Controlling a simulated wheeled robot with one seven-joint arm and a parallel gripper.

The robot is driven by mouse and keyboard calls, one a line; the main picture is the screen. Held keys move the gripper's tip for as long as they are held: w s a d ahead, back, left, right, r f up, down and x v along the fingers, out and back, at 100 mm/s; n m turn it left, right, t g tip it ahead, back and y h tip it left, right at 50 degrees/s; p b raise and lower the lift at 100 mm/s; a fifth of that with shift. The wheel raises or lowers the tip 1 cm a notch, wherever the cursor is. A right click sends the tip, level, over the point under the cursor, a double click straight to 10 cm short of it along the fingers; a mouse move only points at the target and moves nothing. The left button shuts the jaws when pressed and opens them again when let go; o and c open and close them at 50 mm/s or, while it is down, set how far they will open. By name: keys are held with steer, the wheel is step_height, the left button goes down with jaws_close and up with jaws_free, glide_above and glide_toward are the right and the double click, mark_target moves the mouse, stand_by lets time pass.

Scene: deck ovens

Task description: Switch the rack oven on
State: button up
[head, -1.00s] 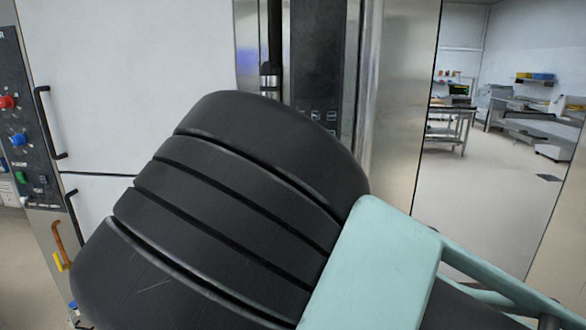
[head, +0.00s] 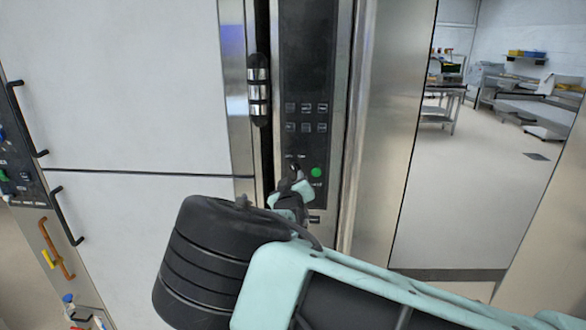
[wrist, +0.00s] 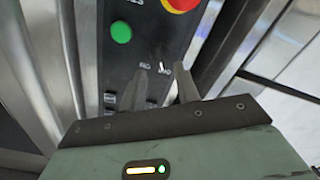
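The rack oven's tall black control panel (head: 305,60) stands upright in its steel front in the head view. A green button (head: 316,173) is on it; in the wrist view the green button (wrist: 121,32) is at the upper left. My gripper (head: 293,182) is at the lower part of the panel, left of the green button. In the wrist view my gripper (wrist: 162,74) has its two fingers apart, with small white markings on the panel between and beyond the tips. A small dark control there is mostly hidden; I cannot tell whether the fingers touch it.
A red stop button on yellow (wrist: 182,4) is at the wrist view's top edge. Several dark keys (head: 306,118) are higher on the panel. A steel door handle (head: 258,90) and white doors (head: 130,90) are to the left. Open floor (head: 460,190) lies to the right.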

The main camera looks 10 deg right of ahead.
mark_target(295, 171)
steer(key=p+x, duration=0.1)
steer(key=x, duration=0.4)
jaws_close()
